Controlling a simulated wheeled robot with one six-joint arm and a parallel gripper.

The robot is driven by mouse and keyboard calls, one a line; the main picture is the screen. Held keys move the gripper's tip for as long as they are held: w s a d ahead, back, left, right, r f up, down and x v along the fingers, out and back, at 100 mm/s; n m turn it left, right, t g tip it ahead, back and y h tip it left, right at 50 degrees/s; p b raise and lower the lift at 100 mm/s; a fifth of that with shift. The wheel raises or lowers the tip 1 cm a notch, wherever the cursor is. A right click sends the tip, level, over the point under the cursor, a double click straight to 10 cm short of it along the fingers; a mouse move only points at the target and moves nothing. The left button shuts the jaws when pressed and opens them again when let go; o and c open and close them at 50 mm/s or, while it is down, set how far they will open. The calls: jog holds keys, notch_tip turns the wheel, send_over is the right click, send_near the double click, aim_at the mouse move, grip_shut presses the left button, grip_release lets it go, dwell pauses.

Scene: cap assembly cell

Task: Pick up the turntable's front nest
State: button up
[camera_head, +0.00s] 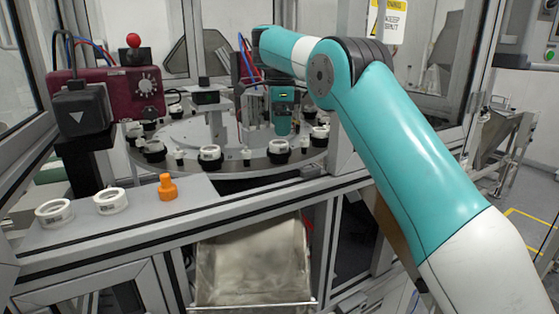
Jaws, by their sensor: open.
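The round grey turntable (243,155) stands in the machine and carries several dark nests with white rings around its rim. Two nests are on its near edge: one left of centre (209,157) and one right of centre (279,157). I cannot tell which of these is the front nest. My gripper (283,130) points down over the right part of the turntable, just above and behind the right-hand nest in the picture. It is open and appears empty. The fingertips are small, and I cannot tell whether they touch anything.
Two white rings (54,212) (111,201) and an orange part (167,187) stand on the grey front ledge (135,228). A dark red control box (105,92) with a red knob stands at left. A bin hangs below.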

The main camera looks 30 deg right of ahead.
aim_at(281, 141)
notch_tip(281, 141, down, 5)
jog(key=b, duration=0.5)
jog(key=shift+f, duration=0.1)
jog(key=c, duration=1)
jog(key=shift+r, duration=0.25)
